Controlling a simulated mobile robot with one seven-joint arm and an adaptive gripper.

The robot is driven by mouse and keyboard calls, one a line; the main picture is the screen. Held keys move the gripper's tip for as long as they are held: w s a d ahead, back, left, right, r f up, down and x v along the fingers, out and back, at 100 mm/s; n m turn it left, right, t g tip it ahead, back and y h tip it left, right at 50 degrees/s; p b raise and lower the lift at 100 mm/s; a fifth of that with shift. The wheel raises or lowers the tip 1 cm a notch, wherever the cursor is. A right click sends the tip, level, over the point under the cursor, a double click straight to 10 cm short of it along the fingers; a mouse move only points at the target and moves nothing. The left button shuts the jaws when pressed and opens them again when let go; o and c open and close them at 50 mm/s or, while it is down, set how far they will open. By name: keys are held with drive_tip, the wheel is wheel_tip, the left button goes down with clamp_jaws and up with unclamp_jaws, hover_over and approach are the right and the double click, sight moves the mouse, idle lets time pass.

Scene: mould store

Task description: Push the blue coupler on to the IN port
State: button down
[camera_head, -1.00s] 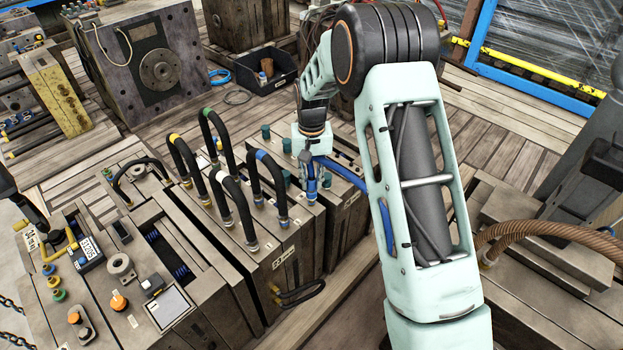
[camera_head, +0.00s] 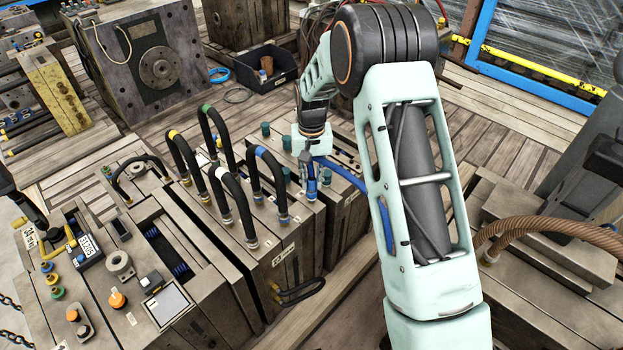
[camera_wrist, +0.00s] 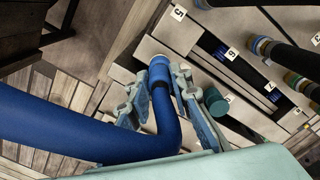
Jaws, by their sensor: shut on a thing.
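The blue coupler (camera_wrist: 160,72) is on the end of a blue hose (camera_wrist: 80,125). My gripper (camera_wrist: 158,88) is shut on the coupler, with a finger on each side of it in the wrist view. In the head view my gripper (camera_head: 310,178) points down over the right part of the mould block, and the coupler (camera_head: 311,190) shows at its lower end. The coupler's front end is at or just above the block's top; the port under it is hidden, so I cannot tell whether it is seated. No IN label is readable.
Several black looped hoses (camera_head: 232,205) stand on the mould (camera_head: 290,238) left of my gripper. A teal cap (camera_wrist: 216,101) sits close beside the gripper. Number tags (camera_wrist: 178,13) mark the top. Wooden floor lies behind.

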drive_tip(key=shift+f+b, duration=0.3)
drive_tip(key=shift+f, duration=0.35)
idle(1.7)
drive_tip(key=c, duration=1.7)
unclamp_jaws()
wheel_tip(320, 180, up, 12)
drive_tip(key=shift+f, duration=0.1)
